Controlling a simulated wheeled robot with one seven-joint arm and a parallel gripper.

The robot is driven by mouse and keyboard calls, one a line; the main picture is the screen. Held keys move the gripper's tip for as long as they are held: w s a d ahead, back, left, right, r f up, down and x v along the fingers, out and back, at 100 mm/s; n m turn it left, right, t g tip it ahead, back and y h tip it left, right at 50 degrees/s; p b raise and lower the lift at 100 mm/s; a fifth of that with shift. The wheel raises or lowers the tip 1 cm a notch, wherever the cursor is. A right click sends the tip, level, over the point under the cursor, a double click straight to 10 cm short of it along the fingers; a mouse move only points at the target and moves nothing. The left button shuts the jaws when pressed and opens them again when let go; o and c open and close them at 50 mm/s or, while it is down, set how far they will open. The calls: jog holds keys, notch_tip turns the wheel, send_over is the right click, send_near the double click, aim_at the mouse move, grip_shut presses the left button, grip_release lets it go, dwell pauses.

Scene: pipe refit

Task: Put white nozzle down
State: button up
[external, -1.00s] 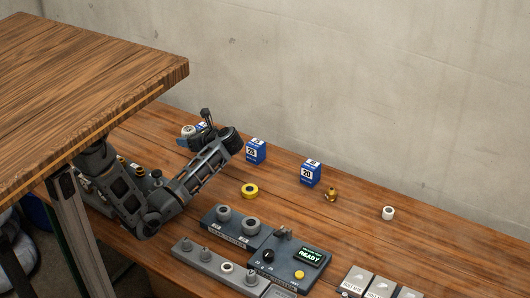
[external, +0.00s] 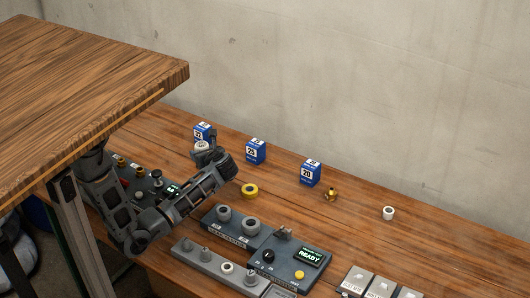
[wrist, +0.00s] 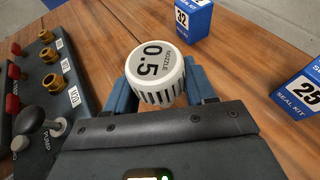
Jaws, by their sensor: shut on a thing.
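The white nozzle (wrist: 155,72), a ribbed round cap marked "NOZZLE 0.5", is between the two blue-grey fingers of my gripper (wrist: 168,92) in the wrist view. The fingers are shut on it, one on each side. In the external view the nozzle (external: 201,147) shows small and pale at the end of my arm, in front of the "32" seal kit box. Whether the nozzle touches the table is hidden.
Blue seal kit boxes "32" (external: 202,131), "25" (external: 256,151) and "20" (external: 311,173) stand along the back. A panel with brass fittings (wrist: 52,82) is left in the wrist view. A yellow ring (external: 249,190) and grey racks lie nearer. Wood around the nozzle is clear.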

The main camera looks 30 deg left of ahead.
jog(key=shift+x, duration=0.95)
jog(key=shift+f, duration=2.2)
jog(key=shift+f, duration=0.1)
jog(key=o, duration=1)
jog(key=v, duration=1.2)
